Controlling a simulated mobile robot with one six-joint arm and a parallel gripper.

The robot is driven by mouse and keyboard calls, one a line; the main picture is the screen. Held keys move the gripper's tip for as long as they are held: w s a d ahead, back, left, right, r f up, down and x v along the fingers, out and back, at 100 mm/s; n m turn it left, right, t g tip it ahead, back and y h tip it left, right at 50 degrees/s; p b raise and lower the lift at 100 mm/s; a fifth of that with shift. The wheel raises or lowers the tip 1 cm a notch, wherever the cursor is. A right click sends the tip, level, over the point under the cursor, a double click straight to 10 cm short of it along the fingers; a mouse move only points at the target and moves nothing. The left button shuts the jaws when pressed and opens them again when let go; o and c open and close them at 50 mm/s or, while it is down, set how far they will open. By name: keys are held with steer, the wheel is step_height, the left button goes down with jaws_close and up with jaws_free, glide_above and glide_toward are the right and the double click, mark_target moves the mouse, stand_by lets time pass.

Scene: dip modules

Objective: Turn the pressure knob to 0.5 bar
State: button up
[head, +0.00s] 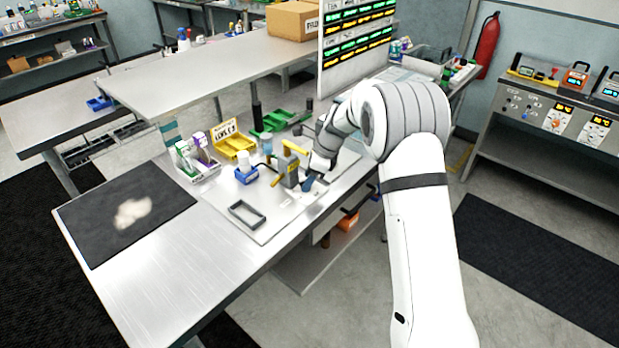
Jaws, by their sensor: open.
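A small grey device (288,171) with yellow parts stands on the metal workbench (150,285), in front of my arm's end. It may carry the pressure knob, but I cannot make out a knob, its scale or its setting at this size. My gripper (309,183) is low over the bench, just right of the grey device. Its fingers are small and partly hidden, and look open. I see nothing held between them. I cannot tell whether they touch the device.
A dark rectangular frame (246,214), a blue holder (246,175), a yellow bin (233,143) and green trays (272,122) crowd the bench around the device. A black mat (100,222) lies at left. The front-left bench surface is clear.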

steer(key=shift+a+f, duration=0.15)
steer(key=shift+f, duration=0.4)
steer(key=c, duration=1)
steer(key=shift+o, duration=0.2)
steer(key=shift+w+n+g, duration=0.1)
steer(key=shift+n+g, duration=0.5)
steer(key=shift+n, duration=0.9)
steer(key=o, duration=1)
steer(key=shift+c, duration=0.2)
steer(key=v, duration=0.7)
steer(key=shift+r+b, duration=0.45)
